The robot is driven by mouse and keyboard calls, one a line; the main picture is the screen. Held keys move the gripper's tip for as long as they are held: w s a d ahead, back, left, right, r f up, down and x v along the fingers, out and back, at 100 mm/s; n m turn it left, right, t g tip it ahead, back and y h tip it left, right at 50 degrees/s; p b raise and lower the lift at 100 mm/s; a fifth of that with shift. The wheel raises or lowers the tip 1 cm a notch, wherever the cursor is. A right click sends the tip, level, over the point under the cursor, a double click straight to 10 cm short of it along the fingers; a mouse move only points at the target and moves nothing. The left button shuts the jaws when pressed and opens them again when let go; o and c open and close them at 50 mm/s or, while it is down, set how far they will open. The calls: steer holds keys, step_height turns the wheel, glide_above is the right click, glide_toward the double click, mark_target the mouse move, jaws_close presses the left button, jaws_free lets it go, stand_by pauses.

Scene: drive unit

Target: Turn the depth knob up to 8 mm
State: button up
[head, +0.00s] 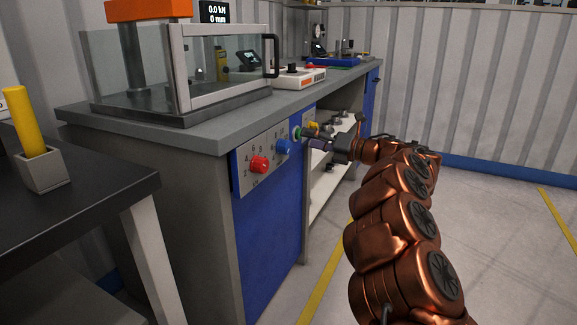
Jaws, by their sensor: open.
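A grey control panel (245,184) on the front of the workbench carries a red knob (260,164), a blue knob (284,147), a green knob (297,132) and a yellow knob (314,125). The markings are too small to read, so I cannot tell which is the depth knob. A black display (215,12) reads 0.0 kN and 0 mm. My gripper (305,137) is open and points left at the panel, with its fingers by the green knob. I cannot tell whether they touch it. The fingers partly hide the panel's right part.
A press with a clear guard (132,70) and a black door handle stands on the workbench (200,140). A white box (299,77) sits behind it. At the left, a dark table (85,200) holds a yellow cylinder (22,120) in a grey block. The floor at right is clear.

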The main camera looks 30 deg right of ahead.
mark_target(289, 147)
steer(key=shift+n+g+y, duration=0.5)
steer(key=shift+n+y, duration=0.2)
steer(key=shift+y, duration=0.1)
steer(key=shift+w+a+f+b, duration=0.5)
steer(key=shift+w+a+f, duration=0.05)
steer(key=shift+w+a, duration=0.3)
steer(key=shift+w+a+f+b, duration=0.45)
steer(key=shift+w+a+f, duration=0.1)
steer(key=shift+w+a, duration=0.3)
steer(key=shift+w+a+f+b, duration=0.55)
steer(key=shift+w+a, duration=0.2)
steer(key=shift+a, duration=0.1)
steer(key=shift+c, duration=0.3)
steer(key=c, duration=1.1)
steer(key=shift+r+p, duration=0.15)
steer(key=shift+p, duration=0.35)
